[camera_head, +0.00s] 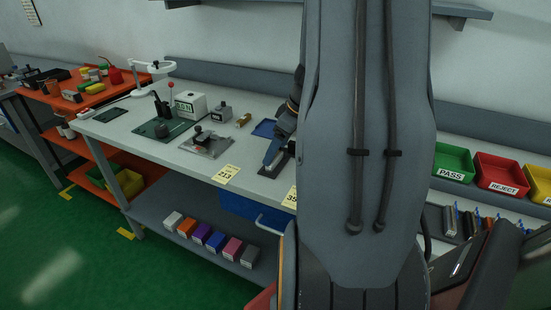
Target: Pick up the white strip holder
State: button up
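I cannot single out a white strip holder with certainty. My arm fills the middle of the head view and hides part of the bench. My gripper cannot be made out. A dark and blue-grey device (283,128) on a dark base stands on the bench, partly hidden by my arm.
A white ring lamp (152,67), a grey fixture (207,143) and a blue tray (264,128) are on the bench. Several coloured boxes (201,234) line the lower shelf. A green PASS bin (454,159) and red REJECT bin (499,173) stand right. Green floor is clear at left.

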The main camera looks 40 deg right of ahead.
jog(key=shift+x, duration=1.25)
jog(key=c, duration=0.7)
jog(key=shift+c, duration=0.2)
